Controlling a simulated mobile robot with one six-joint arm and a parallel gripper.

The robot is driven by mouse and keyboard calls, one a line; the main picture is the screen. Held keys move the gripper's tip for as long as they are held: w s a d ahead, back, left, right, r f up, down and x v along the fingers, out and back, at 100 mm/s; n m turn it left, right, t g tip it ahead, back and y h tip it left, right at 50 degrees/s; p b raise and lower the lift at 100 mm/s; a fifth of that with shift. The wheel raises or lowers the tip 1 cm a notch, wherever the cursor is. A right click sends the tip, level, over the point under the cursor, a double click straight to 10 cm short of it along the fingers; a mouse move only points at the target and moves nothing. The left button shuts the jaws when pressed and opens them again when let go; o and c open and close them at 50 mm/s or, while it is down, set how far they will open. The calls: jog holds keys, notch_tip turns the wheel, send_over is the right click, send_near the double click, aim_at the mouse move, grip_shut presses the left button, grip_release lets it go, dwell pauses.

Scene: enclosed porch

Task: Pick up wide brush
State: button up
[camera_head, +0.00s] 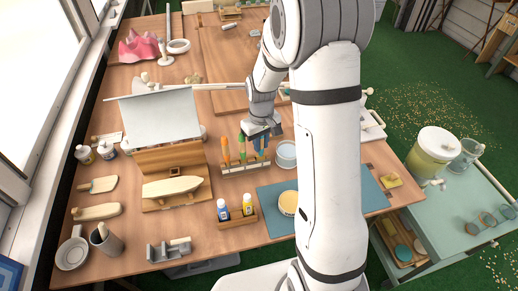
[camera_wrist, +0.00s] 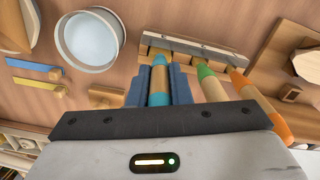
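Several upright tools with orange, green and blue handles stand in a wooden rack (camera_head: 246,168) on the table. I cannot tell from the handles which is the wide brush. My gripper (camera_head: 261,148) points down over the rack's right end. In the wrist view, its two blue fingers (camera_wrist: 159,84) lie on either side of the blue handle (camera_wrist: 158,96), which has a tan band above it. Hardly any gap shows, and I cannot tell whether they press on it. The green handle (camera_wrist: 207,74) and orange handle (camera_wrist: 238,78) stand beside it. The lower ends are hidden.
A round pale bowl (camera_wrist: 91,40) stands close beside the rack. A wooden holder with two small bottles (camera_head: 235,217) is in front. A board with a sloped white panel (camera_head: 161,122) stands to the left. A blue-grey mat (camera_head: 270,200) lies at front right.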

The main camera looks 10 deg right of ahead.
grip_shut()
jog(key=shift+r, duration=0.1)
notch_tip(320, 180, up, 10)
jog(key=shift+f, duration=0.1)
